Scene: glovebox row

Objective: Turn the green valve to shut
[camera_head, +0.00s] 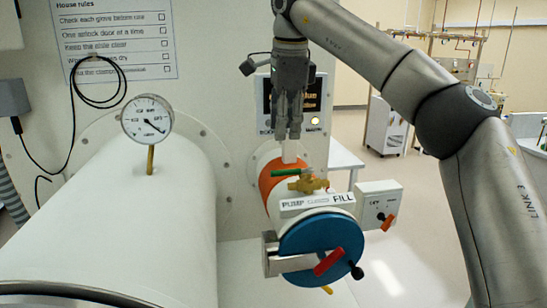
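The green valve is a green lever handle (288,173) on a brass body (308,184), on top of the small antechamber with an orange band. The lever lies roughly level and points left from the brass body. A white plate (317,201) below it reads PUMP on the left and FILL on the right; its middle word is too small to read. My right gripper (288,136) points down above the lever, apart from it in the picture. Its fingers look close together, with nothing visible between them. My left gripper is out of view.
A blue round door (322,250) with a red handle (328,262) closes the antechamber's front. A grey switch box (379,204) sits to its right. A large white cylinder (120,215) with a pressure gauge (147,119) stands left. A panel with a lit lamp (315,121) is behind the gripper.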

